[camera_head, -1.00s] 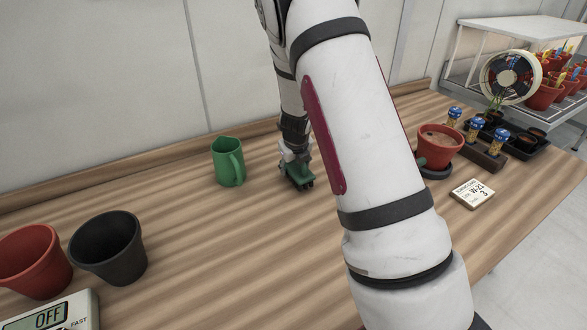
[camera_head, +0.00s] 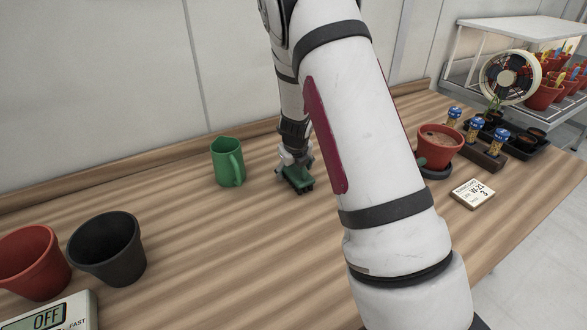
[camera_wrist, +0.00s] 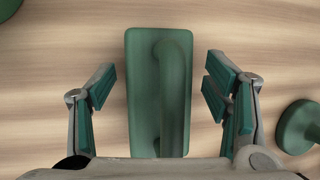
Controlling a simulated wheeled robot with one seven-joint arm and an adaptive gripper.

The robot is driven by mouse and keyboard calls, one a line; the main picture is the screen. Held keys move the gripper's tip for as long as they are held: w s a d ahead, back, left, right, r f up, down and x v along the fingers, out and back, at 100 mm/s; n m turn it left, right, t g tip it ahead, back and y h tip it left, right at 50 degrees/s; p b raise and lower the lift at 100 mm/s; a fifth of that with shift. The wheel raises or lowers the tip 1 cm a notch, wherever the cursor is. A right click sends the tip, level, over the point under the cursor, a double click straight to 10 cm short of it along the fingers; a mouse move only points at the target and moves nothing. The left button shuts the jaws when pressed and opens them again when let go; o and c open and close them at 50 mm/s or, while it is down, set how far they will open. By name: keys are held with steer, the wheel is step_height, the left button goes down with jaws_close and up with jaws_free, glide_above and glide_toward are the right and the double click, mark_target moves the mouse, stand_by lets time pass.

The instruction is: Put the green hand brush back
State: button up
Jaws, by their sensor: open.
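The green hand brush (camera_head: 297,182) rests on the wooden table, right of the green mug (camera_head: 228,162). In the wrist view the brush (camera_wrist: 145,100), with its raised bar handle, lies between the two fingers. My gripper (camera_head: 295,168) is just above the brush, pointing down. In the wrist view my gripper (camera_wrist: 160,92) is open, one finger on each side of the brush, with bare table showing in both gaps. The bristles are mostly hidden under the block.
A red pot (camera_head: 32,262), a black pot (camera_head: 108,248) and a scale (camera_head: 55,312) reading OFF stand at front left. A soil-filled red pot (camera_head: 438,147), a label card (camera_head: 473,193) and a fan (camera_head: 510,77) are at right. A round green thing (camera_wrist: 298,126) lies beside the right finger.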

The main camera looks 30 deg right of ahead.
mark_target(295, 179)
steer(key=p+v, duration=0.3)
steer(key=v, duration=0.9)
steer(key=s+a+r+n+y, duration=0.4)
steer(key=s+a+r+n, duration=1.1)
steer(key=n, duration=0.3)
steer(key=s+r+n+g+h, duration=0.1)
steer(key=s+r+n+h, duration=0.1)
steer(key=s+n, duration=1.5)
steer(key=s, duration=0.4)
steer(key=shift+n+g, duration=0.4)
steer(key=shift+s+r, duration=0.1)
steer(key=shift+r, duration=0.05)
step_height(295, 179, up, 7)
steer(key=t+p, duration=0.1)
steer(key=p, duration=0.4)
